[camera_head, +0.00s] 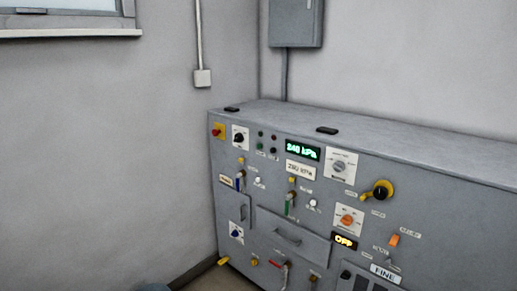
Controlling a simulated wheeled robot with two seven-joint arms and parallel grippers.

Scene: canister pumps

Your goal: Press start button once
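A grey control cabinet (385,159) fills the right and lower middle. On its front, near the upper left, is a small cluster with a green button (260,146) and dark round parts (274,138) beside and above it. Their labels are too small to read, so I cannot tell for sure which one is the start button. A green display (303,150) reads about 240 kPa. Neither of my grippers is in view.
The front also carries a black knob on a yellow ring (380,190), an orange knob (347,220), an amber display (344,241) reading OFF, and several valves. A drawer handle (288,237) sticks out. A wall box (295,22) hangs above. Grey walls stand behind and left.

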